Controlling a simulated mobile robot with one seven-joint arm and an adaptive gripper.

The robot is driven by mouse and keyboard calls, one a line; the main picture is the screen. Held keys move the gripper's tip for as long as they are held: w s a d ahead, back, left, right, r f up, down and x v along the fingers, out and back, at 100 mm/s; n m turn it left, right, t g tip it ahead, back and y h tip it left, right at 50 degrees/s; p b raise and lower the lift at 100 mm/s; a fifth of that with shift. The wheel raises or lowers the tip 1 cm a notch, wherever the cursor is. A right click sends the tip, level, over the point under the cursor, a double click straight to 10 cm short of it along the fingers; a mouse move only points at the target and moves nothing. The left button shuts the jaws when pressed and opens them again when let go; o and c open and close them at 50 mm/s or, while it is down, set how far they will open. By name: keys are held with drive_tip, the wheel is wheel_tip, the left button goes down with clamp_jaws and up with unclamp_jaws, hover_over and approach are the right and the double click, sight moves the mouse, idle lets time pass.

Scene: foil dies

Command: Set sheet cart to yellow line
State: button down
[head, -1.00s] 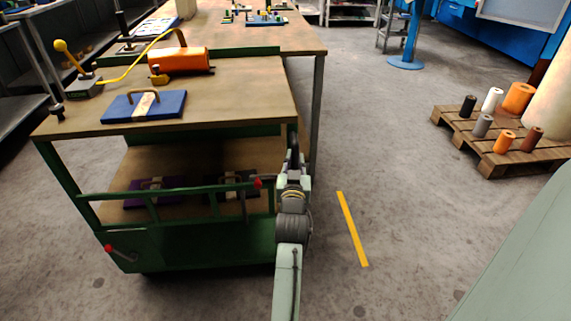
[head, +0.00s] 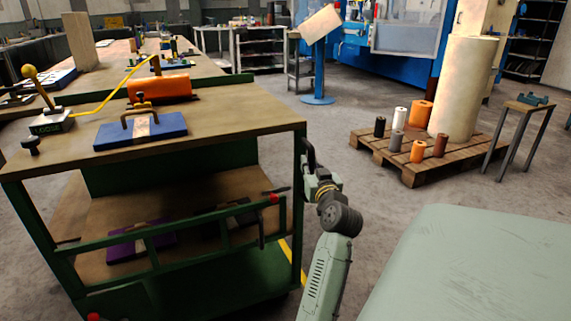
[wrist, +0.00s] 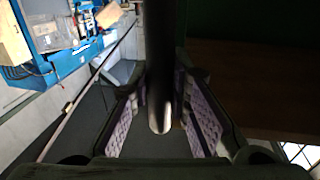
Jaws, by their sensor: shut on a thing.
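The sheet cart (head: 230,138) has a green frame, a wooden top and a lower shelf, and stands at the left in the head view. My gripper (head: 307,160) is at the cart's right side, by its upper corner. In the wrist view my gripper (wrist: 170,115) is shut on a dark bar of the cart, the cart handle (wrist: 160,60), between its ridged pads. The yellow line (head: 286,250) shows on the floor just by the cart's right side. Part of it is hidden behind the cart and my arm.
A blue die (head: 170,130) and an orange cylinder (head: 160,87) sit on and behind the cart top. A workbench (head: 195,68) stands behind the cart. A pallet (head: 400,165) with rolls and a small stool (head: 525,115) stand right. Floor between cart and pallet is clear.

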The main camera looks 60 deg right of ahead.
drive_tip(key=shift+s+d+b, duration=0.35)
drive_tip(key=shift+s+d, duration=0.15)
drive_tip(key=shift+d, duration=0.35)
drive_tip(key=shift+s+d+b, duration=0.4)
drive_tip(key=shift+s+d, duration=0.15)
drive_tip(key=shift+d, duration=0.25)
drive_tip(key=shift+s+d+b, duration=0.35)
drive_tip(key=shift+s+d, duration=0.15)
drive_tip(key=shift+d, duration=0.35)
drive_tip(key=c, duration=1.5)
unclamp_jaws()
drive_tip(key=v, duration=1.2)
